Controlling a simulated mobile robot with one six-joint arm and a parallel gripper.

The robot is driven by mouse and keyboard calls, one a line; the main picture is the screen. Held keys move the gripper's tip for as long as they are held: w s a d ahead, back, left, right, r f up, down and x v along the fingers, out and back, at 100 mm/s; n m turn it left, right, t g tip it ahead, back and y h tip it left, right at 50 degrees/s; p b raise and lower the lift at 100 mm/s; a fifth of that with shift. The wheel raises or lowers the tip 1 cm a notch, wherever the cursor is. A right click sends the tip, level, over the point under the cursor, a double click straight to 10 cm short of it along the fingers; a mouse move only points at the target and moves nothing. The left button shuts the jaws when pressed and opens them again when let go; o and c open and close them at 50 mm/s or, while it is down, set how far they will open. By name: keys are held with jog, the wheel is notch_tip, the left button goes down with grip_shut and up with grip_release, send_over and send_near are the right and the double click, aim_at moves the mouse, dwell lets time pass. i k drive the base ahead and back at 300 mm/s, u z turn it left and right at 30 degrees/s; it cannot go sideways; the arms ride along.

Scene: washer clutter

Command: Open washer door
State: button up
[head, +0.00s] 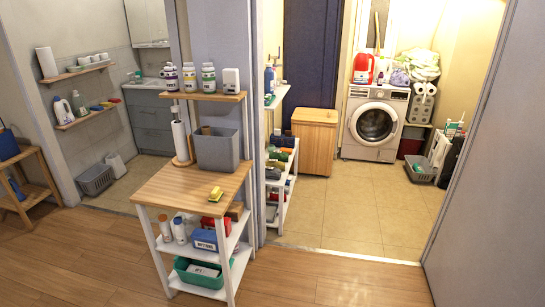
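The white washer (360,148) stands at the back of the tiled laundry room, right of centre in the head view. Its round front door (374,123) has a dark glass middle and a pale ring, and it looks closed. A red detergent bottle (363,68) and a pile of pale green and white cloth (417,65) stand on or above its top. My gripper is not in view. The washer is well away from me, through a wide doorway.
A wooden-topped cart (178,188) with loaded shelves stands left of the doorway. A narrow shelf rack (281,180) and a wooden cabinet (315,140) line the laundry's left side. A grey basket (421,168) is right of the washer. The tiled floor (355,213) before it is clear.

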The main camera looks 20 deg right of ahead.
aim_at(353, 121)
jog(key=z, duration=0.15)
jog(key=i, duration=1.25)
jog(key=z, duration=0.35)
